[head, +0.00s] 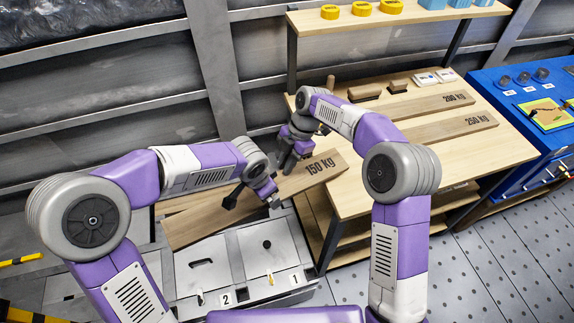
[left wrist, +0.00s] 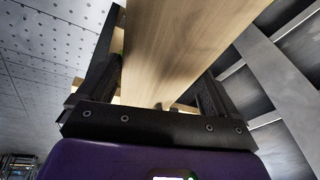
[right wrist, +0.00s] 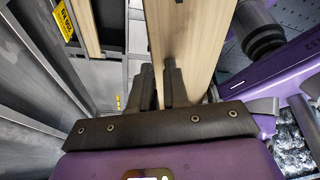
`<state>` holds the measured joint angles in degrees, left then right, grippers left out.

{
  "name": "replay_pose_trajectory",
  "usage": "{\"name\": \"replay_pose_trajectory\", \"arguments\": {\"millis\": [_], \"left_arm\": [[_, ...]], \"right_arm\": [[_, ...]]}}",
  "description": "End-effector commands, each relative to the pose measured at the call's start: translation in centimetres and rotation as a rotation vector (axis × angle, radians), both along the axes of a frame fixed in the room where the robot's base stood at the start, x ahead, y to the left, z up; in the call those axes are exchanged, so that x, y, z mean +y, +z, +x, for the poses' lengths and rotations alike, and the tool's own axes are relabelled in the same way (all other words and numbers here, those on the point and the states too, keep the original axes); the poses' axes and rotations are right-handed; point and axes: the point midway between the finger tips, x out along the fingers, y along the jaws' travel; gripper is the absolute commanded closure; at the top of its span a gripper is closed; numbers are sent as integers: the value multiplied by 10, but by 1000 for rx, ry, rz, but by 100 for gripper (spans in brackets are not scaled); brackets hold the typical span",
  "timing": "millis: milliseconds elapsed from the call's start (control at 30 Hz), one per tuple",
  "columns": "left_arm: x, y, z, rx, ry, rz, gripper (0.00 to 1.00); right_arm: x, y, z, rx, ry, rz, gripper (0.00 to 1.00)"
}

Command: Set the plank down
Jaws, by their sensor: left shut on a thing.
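The plank marked "150 kg" (head: 310,173) slants across the head view. Its marked end overlaps the table's left corner and its other end is over the grey lidded unit (head: 232,255). I cannot tell whether it touches either. My left gripper (head: 253,198) is shut on the plank, which lies between its spread fingers in the left wrist view (left wrist: 175,60). My right gripper (head: 288,160) is at the plank near the marked end. In the right wrist view its fingers (right wrist: 160,80) are close together with the plank (right wrist: 190,40) beside and beyond them; their grip is unclear.
The wooden table (head: 385,160) bears planks marked "200 kg" (head: 425,109) and "250 kg" (head: 450,128), with brown blocks (head: 364,92) behind. A shelf (head: 400,20) stands above. A blue bench (head: 520,105) is at right. The table's front middle is clear.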

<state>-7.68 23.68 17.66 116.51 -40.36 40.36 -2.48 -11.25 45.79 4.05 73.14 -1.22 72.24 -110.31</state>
Motion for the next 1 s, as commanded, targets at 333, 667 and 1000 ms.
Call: {"name": "replay_pose_trajectory", "arguments": {"millis": [333,667,1000], "left_arm": [[4,7,12,-29,26,-11,60],[2,6,9,-24,19,-10,62],[2,6,9,-22,17,-9,62]], "right_arm": [[-1,-5,-9,38,15,-11,100],[0,-3,-8,32,14,-8,100],[0,-3,-8,30,13,-8,52]]}}
